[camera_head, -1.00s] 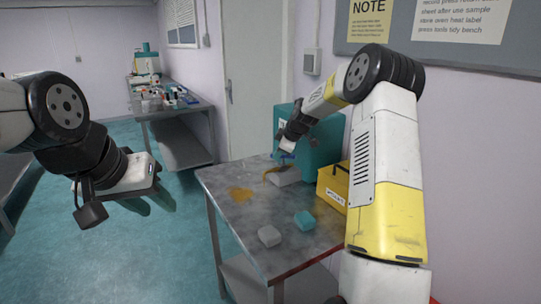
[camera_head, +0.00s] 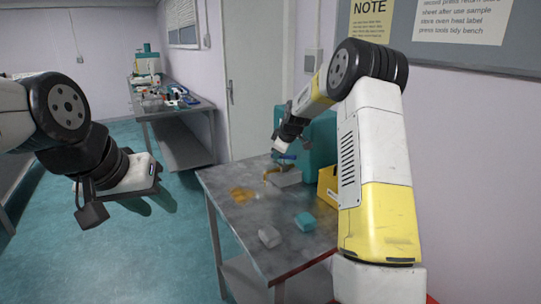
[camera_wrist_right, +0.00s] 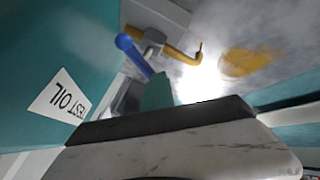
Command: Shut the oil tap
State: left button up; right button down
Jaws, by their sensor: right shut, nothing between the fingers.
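The teal oil container (camera_head: 322,135) stands at the back of the bench. In the right wrist view it bears a "TEST OIL" label (camera_wrist_right: 60,100). Its tap has a blue lever (camera_wrist_right: 133,57) and a brass-coloured spout (camera_wrist_right: 178,46). The blue lever also shows small in the head view (camera_head: 287,157). My right gripper (camera_wrist_right: 158,90) is shut and empty, its fingertips close to the lever; I cannot tell whether they touch. In the head view it is just above the tap (camera_head: 278,149). My left gripper (camera_head: 145,200) hangs over the floor at left, its fingers unclear.
A brown oil puddle (camera_head: 241,194) lies on the grey bench (camera_head: 240,225). A yellow box (camera_head: 327,186) is partly hidden by my right arm.

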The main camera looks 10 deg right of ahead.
jog(key=shift+w+a+m+h, duration=0.2)
jog(key=shift+m+h, duration=0.15)
jog(key=shift+m, duration=0.2)
jog(key=shift+w+a+m+h, duration=0.2)
jog(key=shift+m+h, duration=0.15)
jog(key=shift+m, duration=0.2)
jog(key=m+h, duration=0.2)
jog(key=shift+w+m, duration=0.4)
jog(key=shift+w+d, duration=0.1)
jog(key=shift+w, duration=0.35)
jog(key=shift+s+d, duration=0.55)
jog(key=shift+d, duration=0.1)
jog(key=shift+d, duration=0.1)
